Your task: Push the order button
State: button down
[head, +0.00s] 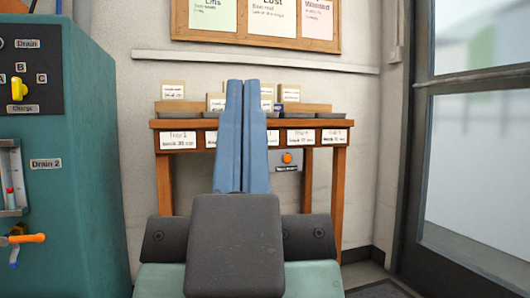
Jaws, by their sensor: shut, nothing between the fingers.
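A small round orange button (287,157) shows on a grey panel below the front edge of the wooden table, just right of my fingers. A small dark label plate (286,168) sits under it, its text too small to read. My gripper (243,84) points away from me in the middle of the view, its two blue fingers side by side, shut and empty. The fingers hide part of the table's middle. In this view the tips overlap the things on the table top; I cannot tell their distance from the table. The fingers do not cover the button.
The wooden table (340,124) holds trays and labelled cards. A teal machine (85,180) with a yellow knob (18,88) and an orange-handled valve (22,239) stands at left. A glass door (480,170) is at right. A notice board (340,25) hangs above.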

notch_tip(320, 180, up, 29)
jog(key=p, duration=2.6)
jog(key=shift+f+p, duration=0.15)
jog(key=shift+p, duration=0.15)
